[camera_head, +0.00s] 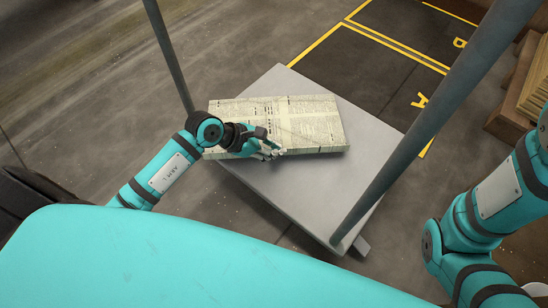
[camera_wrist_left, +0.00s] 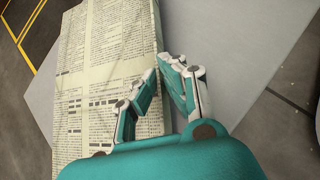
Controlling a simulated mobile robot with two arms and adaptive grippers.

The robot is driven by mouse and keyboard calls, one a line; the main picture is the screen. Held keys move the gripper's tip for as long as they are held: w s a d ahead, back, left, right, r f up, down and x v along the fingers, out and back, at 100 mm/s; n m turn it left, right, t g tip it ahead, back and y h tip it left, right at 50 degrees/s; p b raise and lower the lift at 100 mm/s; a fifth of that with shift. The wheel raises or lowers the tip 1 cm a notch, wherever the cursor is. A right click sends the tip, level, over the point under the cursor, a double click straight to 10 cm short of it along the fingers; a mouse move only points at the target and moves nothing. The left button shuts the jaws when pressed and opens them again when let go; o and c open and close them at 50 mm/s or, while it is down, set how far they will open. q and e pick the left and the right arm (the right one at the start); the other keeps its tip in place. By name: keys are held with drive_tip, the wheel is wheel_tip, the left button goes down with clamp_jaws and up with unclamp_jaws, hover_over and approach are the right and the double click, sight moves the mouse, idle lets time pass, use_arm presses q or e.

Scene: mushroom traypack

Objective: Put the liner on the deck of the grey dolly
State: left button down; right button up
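The liner (camera_head: 310,122) is a pale newsprint-covered slab lying on the deck (camera_head: 345,178) of the grey dolly, toward its far left part. In the left wrist view the liner (camera_wrist_left: 95,65) fills the left side, with grey deck beside it. My left gripper (camera_head: 276,151) is at the liner's near long edge. In the wrist view its fingers (camera_wrist_left: 158,72) are apart, one over the printed top, the other past the edge over the deck; contact is unclear. My right arm shows at the right, but its gripper is out of view.
Two grey posts rise from the dolly, one at the far left (camera_head: 172,58) and one at the near right (camera_head: 430,120). Yellow-lined dark floor bays (camera_head: 390,60) lie beyond. Wooden crates (camera_head: 515,95) stand at the right. The deck's near right part is bare.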

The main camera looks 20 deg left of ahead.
use_arm(q)
wheel_tip(320, 180, down, 4)
drive_tip(key=b, duration=0.3)
drive_tip(key=shift+r, duration=0.3)
drive_tip(key=c, duration=1.5)
unclamp_jaws()
